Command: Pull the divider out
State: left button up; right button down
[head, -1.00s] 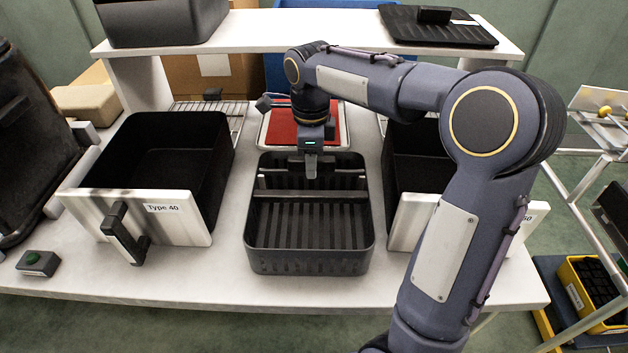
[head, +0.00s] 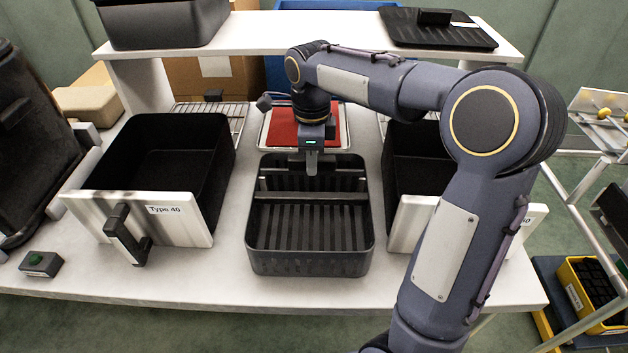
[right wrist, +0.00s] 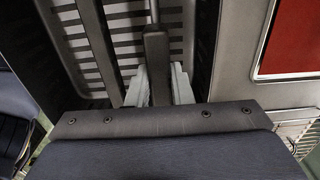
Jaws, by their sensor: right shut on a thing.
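The dark basket (head: 308,266) stands in the middle of the white table, with a slatted bottom. The divider (head: 280,185) is a dark strip crossing the basket from side to side, in its rear half, and sits inside the basket. My right gripper (head: 312,172) points down over the middle of the divider. The gripper hides part of the divider in the head view. My left gripper is not in view.
A black drawer (head: 163,215) labelled Type 40 stands left of the basket, and another black drawer (head: 412,222) stands right, partly hidden by my arm. A red pad on a tray (head: 346,140) lies behind. A white shelf (head: 300,30) runs above the back.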

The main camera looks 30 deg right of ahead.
jog(key=shift+r+p, duration=0.7)
jog(key=shift+r, duration=0.05)
dwell(0.5)
notch_tip(320, 180, up, 9)
jog(key=p, duration=0.8)
dwell(1.1)
jog(key=shift+r+p, duration=1.45)
jog(key=shift+p, duration=0.4)
